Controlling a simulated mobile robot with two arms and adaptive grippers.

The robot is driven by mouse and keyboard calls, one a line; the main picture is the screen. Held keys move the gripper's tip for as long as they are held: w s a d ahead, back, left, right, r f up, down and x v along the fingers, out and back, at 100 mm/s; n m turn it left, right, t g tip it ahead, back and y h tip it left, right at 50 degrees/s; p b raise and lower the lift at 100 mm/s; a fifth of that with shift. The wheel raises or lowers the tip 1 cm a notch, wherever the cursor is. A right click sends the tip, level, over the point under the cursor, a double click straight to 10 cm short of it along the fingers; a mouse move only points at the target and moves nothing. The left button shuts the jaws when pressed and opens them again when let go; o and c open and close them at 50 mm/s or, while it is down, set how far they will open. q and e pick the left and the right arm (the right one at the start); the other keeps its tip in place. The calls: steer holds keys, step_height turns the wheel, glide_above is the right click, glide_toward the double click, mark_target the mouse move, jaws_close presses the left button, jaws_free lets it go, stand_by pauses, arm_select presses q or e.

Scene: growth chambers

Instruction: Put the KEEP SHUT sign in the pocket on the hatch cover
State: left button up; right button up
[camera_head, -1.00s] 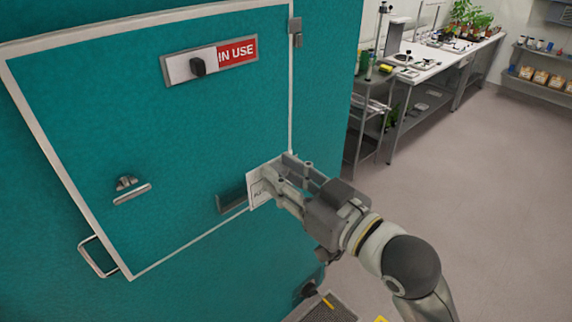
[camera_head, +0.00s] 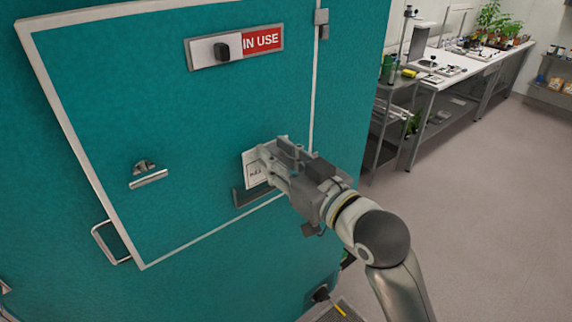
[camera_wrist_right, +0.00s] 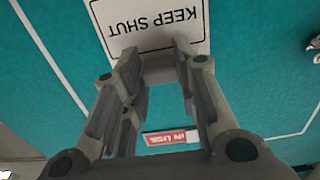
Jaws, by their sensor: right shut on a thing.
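The white KEEP SHUT sign (camera_head: 250,172) is held by my right gripper (camera_head: 268,162) at the lower right of the teal hatch cover (camera_head: 110,100). The grey pocket (camera_head: 241,197) is on the cover just below the sign. The sign's lower edge is close to the pocket's top edge; I cannot tell if they touch. My fingers cover the sign's right part. In the right wrist view the sign (camera_wrist_right: 150,12) shows upside down, with my right gripper (camera_wrist_right: 160,58) shut on its edge. My left gripper is not in view.
An IN USE slider plate (camera_head: 235,46) is above on the cover. A latch handle (camera_head: 148,179) is at its left, and a bar handle (camera_head: 108,243) beside its lower left corner. A steel cart (camera_head: 392,125) and a workbench (camera_head: 445,75) stand behind; the floor at right is clear.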

steer(key=shift+w+a+f, duration=0.15)
steer(key=shift+w+a, duration=0.15)
steer(key=shift+w, duration=0.05)
steer(key=shift+w+a, duration=0.15)
steer(key=shift+w, duration=0.1)
steer(key=shift+f+x, duration=0.2)
steer(key=shift+x, duration=0.85)
steer(key=shift+f+p, duration=0.1)
steer(key=shift+p, duration=0.35)
steer(key=shift+p, duration=0.3)
steer(key=shift+f, duration=0.4)
steer(key=shift+f, duration=0.2)
stand_by(0.3)
